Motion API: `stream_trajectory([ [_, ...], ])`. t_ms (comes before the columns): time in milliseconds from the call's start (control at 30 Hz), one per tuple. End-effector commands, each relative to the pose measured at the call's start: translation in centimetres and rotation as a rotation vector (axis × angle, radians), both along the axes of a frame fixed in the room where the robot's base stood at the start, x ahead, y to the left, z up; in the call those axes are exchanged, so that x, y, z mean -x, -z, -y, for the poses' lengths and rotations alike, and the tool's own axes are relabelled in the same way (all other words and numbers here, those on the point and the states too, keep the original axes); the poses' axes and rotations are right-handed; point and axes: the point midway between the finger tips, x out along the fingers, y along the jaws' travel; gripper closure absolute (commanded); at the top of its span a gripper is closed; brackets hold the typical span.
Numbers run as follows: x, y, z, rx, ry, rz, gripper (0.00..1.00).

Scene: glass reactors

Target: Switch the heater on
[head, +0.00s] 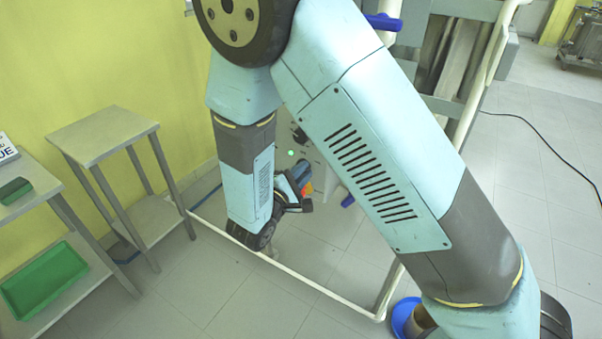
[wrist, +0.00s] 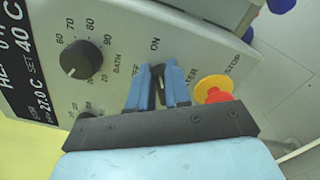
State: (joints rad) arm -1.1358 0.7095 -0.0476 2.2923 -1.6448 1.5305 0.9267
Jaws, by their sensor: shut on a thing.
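The heater's grey control panel (wrist: 110,35) fills the upper left of the wrist view, tilted in the picture. A black rotary switch (wrist: 157,80) sits between my gripper's blue fingers (wrist: 157,88), which are shut on it. The ON label (wrist: 155,44) is just above the switch; another label to its left is partly hidden by a finger. The exact angle of the switch is hard to read between the fingers. In the head view my gripper (head: 299,188) is at the panel, and my arm hides most of the heater. A green light (head: 291,153) shows above the gripper.
A red stop button on a yellow base (wrist: 213,89) is close right of the fingers. A black temperature dial (wrist: 82,59) is to the left. A white pipe frame (head: 290,284) runs low around the rig. A stool-like table (head: 103,135) and green tray (head: 45,278) stand left.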

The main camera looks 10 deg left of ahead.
Motion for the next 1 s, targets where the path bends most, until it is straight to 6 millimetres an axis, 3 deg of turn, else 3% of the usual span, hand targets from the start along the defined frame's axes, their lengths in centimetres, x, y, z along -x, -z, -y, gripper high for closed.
stream_trajectory([
  [300, 0.1, 0.1, 0.1, 0.002, 0.001, -0.004, 0.56],
  [633, 0.6, 0.1, -0.2, 0.001, -0.001, -0.002, 0.56],
  [767, 2.1, 0.1, -0.9, 0.001, -0.002, -0.003, 0.56],
  [1000, 6.4, 0.2, -2.7, 0.001, -0.003, -0.003, 0.56],
])
